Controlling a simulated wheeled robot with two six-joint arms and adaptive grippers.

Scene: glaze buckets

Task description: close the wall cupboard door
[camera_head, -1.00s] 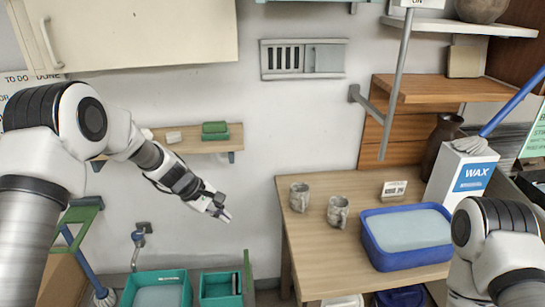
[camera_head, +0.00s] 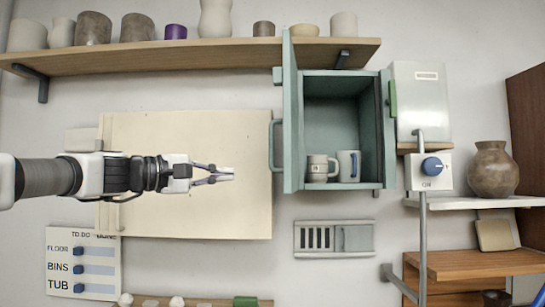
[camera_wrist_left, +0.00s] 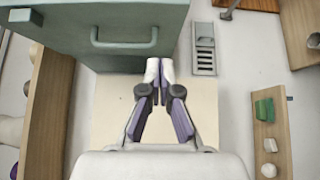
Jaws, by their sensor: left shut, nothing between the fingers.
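The teal wall cupboard (camera_head: 342,110) hangs on the wall with its door (camera_head: 291,120) standing open, swung out toward me on the left side and seen nearly edge-on. The door's handle (camera_head: 272,145) is on its left-facing outer face. Two mugs, one beige (camera_head: 317,169) and one grey-blue (camera_head: 349,166), stand inside. My left gripper (camera_head: 232,174) is shut and empty, to the left of the door and its handle, with a gap in the head view. In the left wrist view the door (camera_wrist_left: 110,55) and handle (camera_wrist_left: 124,40) lie just beyond the gripper (camera_wrist_left: 159,66). My right gripper is out of view.
A long wooden shelf (camera_head: 190,54) with several pots runs above. A white box with a blue knob (camera_head: 431,168) and a white shelf (camera_head: 470,202) with a vase (camera_head: 493,170) are at the right. A vent (camera_head: 334,239) sits below.

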